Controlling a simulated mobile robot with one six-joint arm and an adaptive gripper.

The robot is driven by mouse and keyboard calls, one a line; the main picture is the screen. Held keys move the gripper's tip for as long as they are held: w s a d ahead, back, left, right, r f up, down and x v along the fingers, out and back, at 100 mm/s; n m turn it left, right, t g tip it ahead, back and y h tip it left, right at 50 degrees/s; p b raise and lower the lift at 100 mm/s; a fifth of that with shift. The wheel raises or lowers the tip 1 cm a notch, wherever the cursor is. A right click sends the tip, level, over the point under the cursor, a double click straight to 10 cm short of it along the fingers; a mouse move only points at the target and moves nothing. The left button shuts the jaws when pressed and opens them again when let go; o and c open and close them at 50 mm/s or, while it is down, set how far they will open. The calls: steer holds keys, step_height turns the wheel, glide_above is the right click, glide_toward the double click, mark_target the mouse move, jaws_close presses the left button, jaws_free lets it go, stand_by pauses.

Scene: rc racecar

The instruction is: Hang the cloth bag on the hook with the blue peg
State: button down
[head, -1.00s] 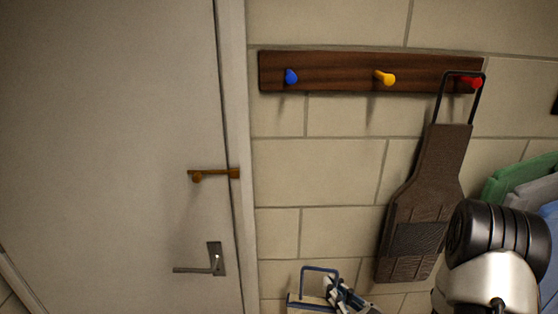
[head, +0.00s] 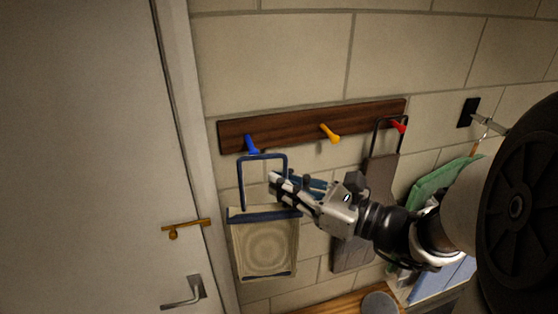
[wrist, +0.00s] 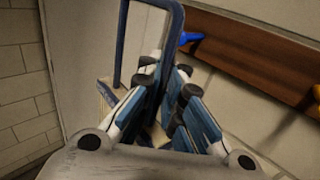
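The cloth bag (head: 264,252) is beige with a dark blue band and a stiff blue loop handle (head: 241,182). It hangs upright below the blue peg (head: 250,143), the left one on the wooden rack (head: 290,127). In the head view, the handle's top bar is just at the peg's tip; I cannot tell whether they touch. My gripper (head: 274,184) is shut on the handle's right side. In the wrist view, the handle (wrist: 166,52) runs down between my fingers (wrist: 160,92), and the blue peg (wrist: 190,38) appears right of it.
A yellow peg (head: 329,133) is free in the middle. A brown board-like bag (head: 380,178) hangs on the red peg (head: 398,127), behind my arm. A white door (head: 90,150) with a handle (head: 188,293) is left. A wooden surface (head: 335,304) lies below.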

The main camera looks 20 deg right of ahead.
steer(key=shift+w+f+b, duration=0.4)
steer(key=shift+w, duration=1.6)
steer(key=shift+w+f+b, duration=0.35)
steer(key=shift+w, duration=1.6)
steer(key=shift+w+f+b, duration=0.4)
steer(key=shift+w, duration=1.6)
